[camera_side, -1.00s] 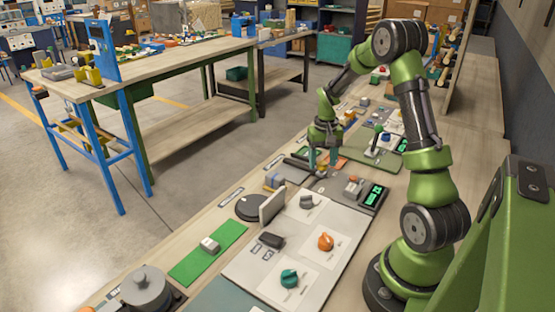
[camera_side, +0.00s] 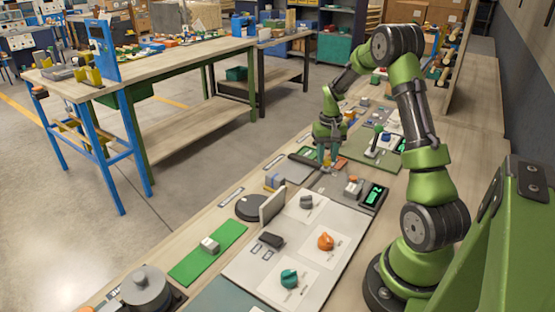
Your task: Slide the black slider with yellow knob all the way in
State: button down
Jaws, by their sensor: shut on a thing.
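The black slider (camera_side: 304,160) is a dark bar lying on a grey panel at mid-bench, just left of my gripper. My gripper (camera_side: 327,163) points down at the bar's right end with its fingers closed. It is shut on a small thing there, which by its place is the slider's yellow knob. The fingers hide most of the knob, and the view is too small to show how far in the slider sits.
A green board with a green-topped lever (camera_side: 374,145) lies behind and right of my gripper. A module with a lit green display (camera_side: 374,195) is nearer. A dark disc with an upright grey plate (camera_side: 272,206) and a white panel with orange (camera_side: 326,241) and teal knobs stand in front.

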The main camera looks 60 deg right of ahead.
jog(key=shift+d+r, duration=0.1)
jog(key=shift+d, duration=0.3)
jog(key=c, duration=1.1)
grip_release()
jog(key=o, duration=0.3)
jog(key=shift+a, duration=0.1)
jog(key=shift+o, duration=0.2)
notch_tip(320, 180, up, 17)
